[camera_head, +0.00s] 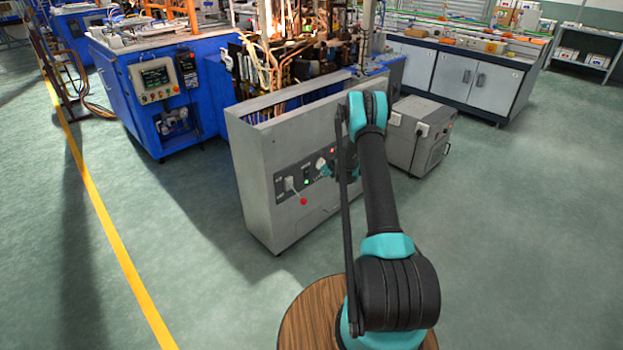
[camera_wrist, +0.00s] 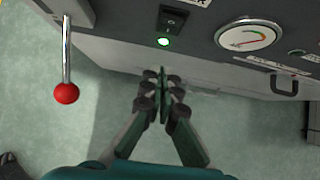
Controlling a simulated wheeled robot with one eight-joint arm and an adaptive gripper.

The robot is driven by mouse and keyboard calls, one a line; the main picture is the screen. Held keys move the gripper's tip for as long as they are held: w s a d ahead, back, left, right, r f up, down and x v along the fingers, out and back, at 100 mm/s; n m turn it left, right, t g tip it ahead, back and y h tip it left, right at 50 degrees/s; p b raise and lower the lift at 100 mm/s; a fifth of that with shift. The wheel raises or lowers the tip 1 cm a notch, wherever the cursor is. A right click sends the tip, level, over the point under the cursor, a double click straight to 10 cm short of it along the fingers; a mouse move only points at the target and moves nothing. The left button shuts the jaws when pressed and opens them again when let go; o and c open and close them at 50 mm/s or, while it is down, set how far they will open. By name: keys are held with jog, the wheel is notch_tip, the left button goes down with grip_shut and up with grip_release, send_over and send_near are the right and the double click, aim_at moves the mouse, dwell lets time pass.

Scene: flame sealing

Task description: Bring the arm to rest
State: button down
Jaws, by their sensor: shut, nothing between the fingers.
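My gripper (camera_wrist: 162,82) shows in the wrist view with its fingertips together and nothing between them. It points at the front of a grey cabinet (camera_head: 257,190), just below a black rocker switch (camera_wrist: 172,20) and a lit green lamp (camera_wrist: 163,42). I cannot tell whether the fingertips touch the panel. A lever with a red ball knob (camera_wrist: 66,93) hangs at the left in the wrist view, apart from my fingers. A round gauge (camera_wrist: 247,36) is at the right. In the head view my arm reaches toward the cabinet and hides part of its panel.
A grey box unit (camera_head: 418,137) stands right of the cabinet. A blue machine (camera_head: 160,95) stands behind at the left. Grey cupboards (camera_head: 468,80) line the back right. The green floor (camera_head: 530,220) is clear at the right, and a yellow line (camera_head: 110,230) runs along the left.

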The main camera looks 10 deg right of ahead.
jog(key=s+r+n+g+h, duration=0.1)
jog(key=s+r+n+h, duration=0.1)
jog(key=s+r+n, duration=1.8)
jog(key=s+r+n+h, duration=0.1)
jog(key=s+r+n, duration=0.1)
jog(key=s, duration=1)
jog(key=s+r+n, duration=0.3)
jog(key=s+n, duration=0.1)
jog(key=s, duration=0.8)
jog(key=s+r+n+h, duration=0.1)
jog(key=s+r+n, duration=0.1)
jog(key=s, duration=0.9)
jog(key=shift+s+r+n+g+h, duration=0.3)
jog(key=shift+s+r+n+g, duration=0.1)
